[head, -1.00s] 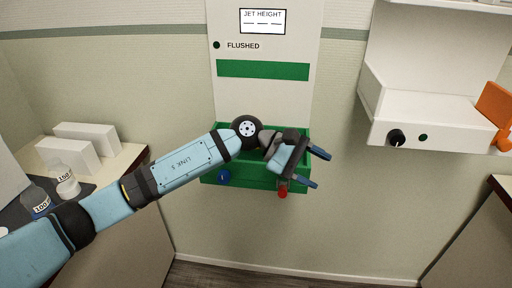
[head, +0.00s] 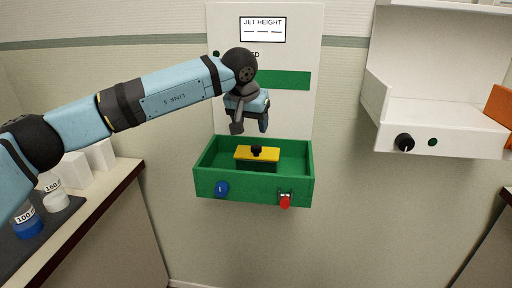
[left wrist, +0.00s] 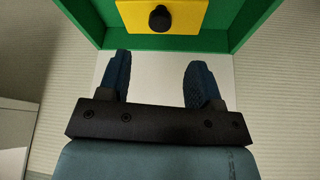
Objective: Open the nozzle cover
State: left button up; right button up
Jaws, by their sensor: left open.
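The nozzle cover is a yellow plate (head: 243,153) with a black knob (head: 256,150) on top, inside a green open-topped basin (head: 240,187) on the wall. The cover lies flat in the middle of the basin. My left gripper (head: 250,127) hangs above the basin with its fingers pointing down, open and empty, apart from the knob. In the left wrist view the yellow plate (left wrist: 135,14) and its knob (left wrist: 160,18) show at the top, beyond the spread fingers (left wrist: 157,70). My right gripper is not in view.
A blue knob (head: 221,189) and a red switch (head: 285,201) are on the basin's front. A white panel with a jet height display (head: 262,29) rises behind. A white unit (head: 445,135) is at the right. A counter with bottles (head: 28,222) is at the left.

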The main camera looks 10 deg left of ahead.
aim_at(257, 146)
pick_arm(q)
jog(key=x, duration=0.9)
jog(key=shift+w, duration=0.15)
grip_shut()
